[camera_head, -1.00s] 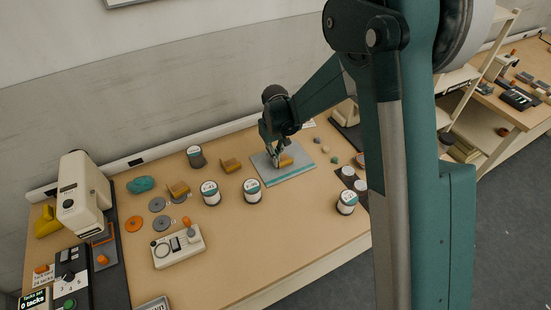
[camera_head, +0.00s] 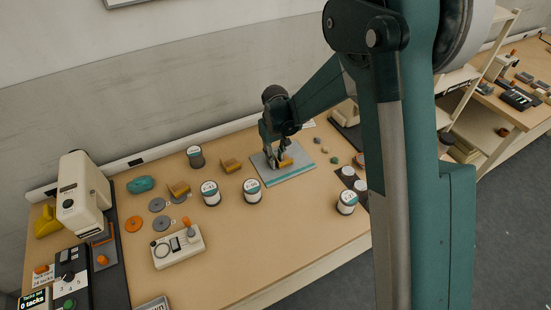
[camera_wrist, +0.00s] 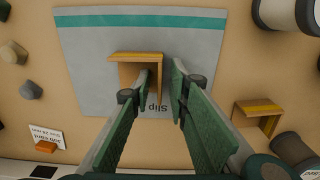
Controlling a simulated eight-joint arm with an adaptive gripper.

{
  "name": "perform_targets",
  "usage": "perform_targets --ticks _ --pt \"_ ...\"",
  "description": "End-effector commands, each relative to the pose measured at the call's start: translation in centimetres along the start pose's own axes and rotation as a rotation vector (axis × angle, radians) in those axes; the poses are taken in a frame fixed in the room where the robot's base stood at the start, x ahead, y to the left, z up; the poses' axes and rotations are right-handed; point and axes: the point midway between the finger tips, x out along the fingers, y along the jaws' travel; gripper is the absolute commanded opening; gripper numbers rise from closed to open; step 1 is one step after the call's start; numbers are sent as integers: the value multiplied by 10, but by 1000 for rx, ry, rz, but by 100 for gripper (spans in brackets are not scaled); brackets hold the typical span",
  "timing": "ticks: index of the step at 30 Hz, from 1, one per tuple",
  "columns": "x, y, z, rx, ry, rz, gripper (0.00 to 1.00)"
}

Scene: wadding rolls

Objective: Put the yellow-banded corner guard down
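A tan corner guard (camera_wrist: 133,74) with an orange-yellow band along its edge rests on the grey slip mat (camera_wrist: 85,70). The guard also shows in the head view (camera_head: 287,161), partly hidden by my gripper. My gripper (camera_wrist: 163,72) is over the mat, its two green fingers parted. The left finger overlaps the guard's right part in the wrist view, and the right finger stands clear of it. The gripper also shows in the head view (camera_head: 279,160). I cannot tell whether a finger touches the guard.
Another banded guard (camera_wrist: 258,112) lies off the mat; the head view shows two such guards (camera_head: 231,165) (camera_head: 178,189) to the left. The front middle of the table is clear.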

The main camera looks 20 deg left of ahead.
Motion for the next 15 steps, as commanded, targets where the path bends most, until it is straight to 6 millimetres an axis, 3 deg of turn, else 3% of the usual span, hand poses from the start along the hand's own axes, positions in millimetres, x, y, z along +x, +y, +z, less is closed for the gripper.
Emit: perform_targets --ticks 8,15 --pt "-23 0 0 0 0 0 18" --pt "-59 0 0 0 0 0 18"
